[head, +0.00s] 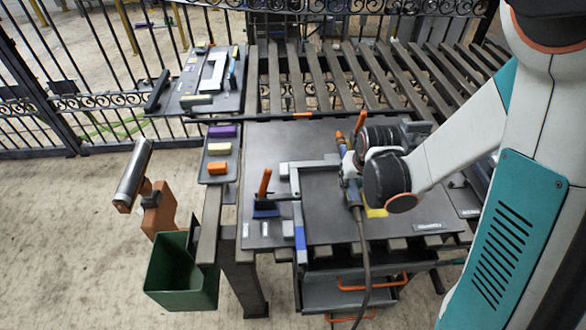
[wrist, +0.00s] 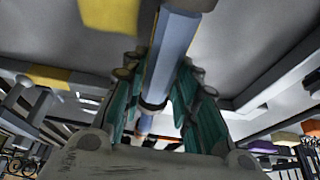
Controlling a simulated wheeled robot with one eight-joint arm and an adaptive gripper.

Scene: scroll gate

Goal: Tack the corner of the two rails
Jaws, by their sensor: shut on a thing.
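Two grey rails lie on the dark table plate (head: 400,225) in the head view. One rail (head: 315,162) runs left to right, and the other (head: 296,200) runs towards the front, with a blue part near its front end. They meet in a corner at the back left. My gripper (head: 350,168) is over the plate, right of the corner, shut on a blue-grey torch-like tool with an orange tip end and a dark cable (head: 364,265).
An orange-handled clamp (head: 265,190) stands left of the rails. A side tray (head: 220,175) holds purple, tan and orange blocks. A green bin (head: 180,275) is at front left. Slats (head: 335,80) lie behind the plate; open drawers (head: 345,290) are below the front edge.

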